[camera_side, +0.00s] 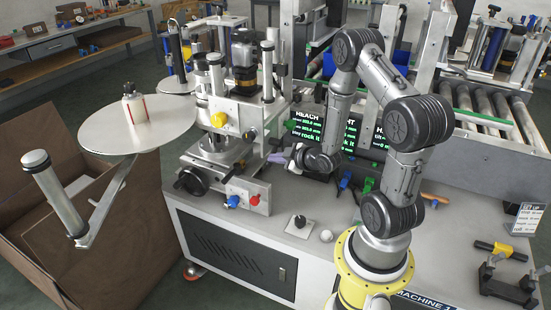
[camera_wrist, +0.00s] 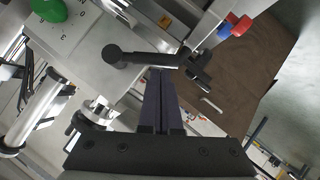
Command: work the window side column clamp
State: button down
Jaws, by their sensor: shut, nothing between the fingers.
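A black clamp lever with a ball end (camera_wrist: 114,55) crosses the wrist view just beyond my fingertips. Its arm runs right to a black cross-shaped part. My gripper (camera_wrist: 161,74) is shut and empty, its dark fingers side by side. The tips appear at the lever's arm; I cannot tell whether they touch it. In the side view my gripper (camera_side: 272,158) is low, just right of the labeller head and its column (camera_side: 269,72). I cannot tell which clamp there is the window side one.
A yellow knob (camera_side: 219,119), a black handwheel (camera_side: 191,181), and blue (camera_side: 234,201) and red (camera_side: 255,199) knobs are on the labeller. A green dial (camera_wrist: 48,9) shows in the wrist view. Dark screens (camera_side: 308,135) stand close behind my gripper.

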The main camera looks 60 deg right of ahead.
jog(key=shift+f+n+h, duration=0.4)
jog(key=f+n+h, duration=0.1)
jog(key=d+f+n+h, duration=0.1)
jog(key=f+t, duration=0.1)
jog(key=shift+d+f+n+h, duration=0.15)
jog(key=shift+d+n+h, duration=0.15)
jog(key=shift+n+h, duration=0.1)
dwell(0.6)
dwell(0.5)
